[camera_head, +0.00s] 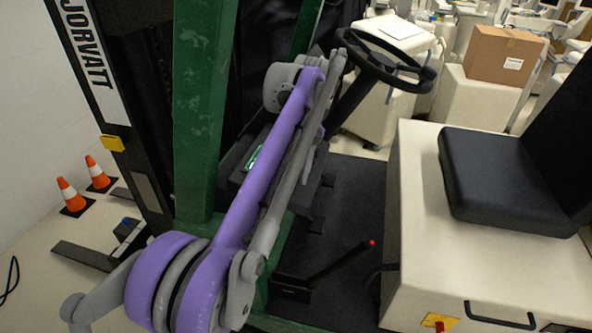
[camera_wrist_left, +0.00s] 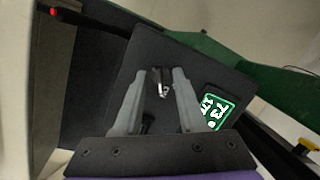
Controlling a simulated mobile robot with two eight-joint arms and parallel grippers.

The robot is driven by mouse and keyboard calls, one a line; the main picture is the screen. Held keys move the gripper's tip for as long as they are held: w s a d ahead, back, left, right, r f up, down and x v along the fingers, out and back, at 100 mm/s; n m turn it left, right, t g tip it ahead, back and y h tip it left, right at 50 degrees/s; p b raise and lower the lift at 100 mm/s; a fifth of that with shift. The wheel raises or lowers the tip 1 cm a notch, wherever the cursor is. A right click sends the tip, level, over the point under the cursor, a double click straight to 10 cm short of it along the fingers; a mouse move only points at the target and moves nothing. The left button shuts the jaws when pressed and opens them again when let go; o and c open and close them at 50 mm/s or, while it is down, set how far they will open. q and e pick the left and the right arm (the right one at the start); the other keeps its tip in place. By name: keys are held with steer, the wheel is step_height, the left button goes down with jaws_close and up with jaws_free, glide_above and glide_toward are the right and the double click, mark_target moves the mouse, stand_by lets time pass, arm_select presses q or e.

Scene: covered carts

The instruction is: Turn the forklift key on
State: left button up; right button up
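The forklift key (camera_wrist_left: 162,88) is a small silvery piece standing in the dark dash panel (camera_wrist_left: 136,66) in the left wrist view. My left gripper (camera_wrist_left: 160,73) is open, its two grey fingers pointing at the panel, one on each side of the key with a gap to both. Whether the fingertips reach the key's depth is unclear. In the head view my purple left arm stretches across the dash, and the key and left gripper are hidden behind it. My right gripper is in neither view.
A green-lit display (camera_wrist_left: 213,108) sits beside the key; it also shows in the head view (camera_head: 254,158). The steering wheel (camera_head: 385,62) is beyond the arm. A green mast post (camera_head: 201,100) stands close left. The black seat (camera_head: 500,178) and a red-tipped lever (camera_head: 340,262) are right.

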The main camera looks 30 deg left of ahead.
arm_select(q)
steer(key=p+v, duration=0.2)
steer(key=v, duration=0.8)
steer(key=shift+r, duration=0.35)
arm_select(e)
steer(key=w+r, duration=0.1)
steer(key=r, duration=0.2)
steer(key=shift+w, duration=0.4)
arm_select(q)
steer(key=shift+w+d, duration=0.1)
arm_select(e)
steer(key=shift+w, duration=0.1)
